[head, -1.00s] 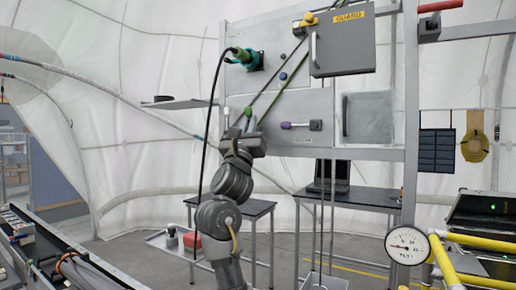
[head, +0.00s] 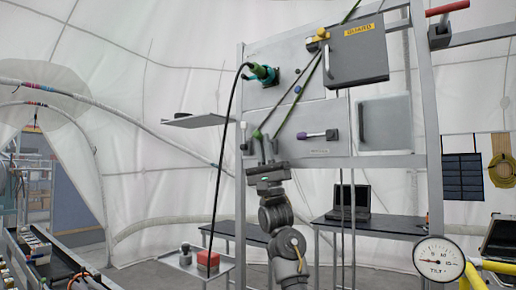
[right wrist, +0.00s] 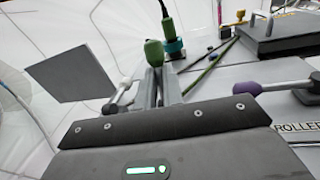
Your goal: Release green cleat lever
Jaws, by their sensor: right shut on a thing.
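The green lever knob (head: 257,134) is on the panel's lower left, at the tips of my right gripper (head: 264,150). In the right wrist view the knob (right wrist: 154,52) stands just past the fingers (right wrist: 160,85), which are close together on the lever. A silver rod (right wrist: 125,92) with a dark base lies left of the fingers; the fingers hide where it meets the knob. A green rope (head: 290,108) runs from near the knob up to the right. My left gripper is not in view.
A purple-knobbed lever (head: 318,135) is close on the right. The grey GUARD box (head: 357,55) sticks out above right. A green connector (head: 262,73) with a black cable hangs above left. A flat shelf (head: 195,120) juts left of the panel.

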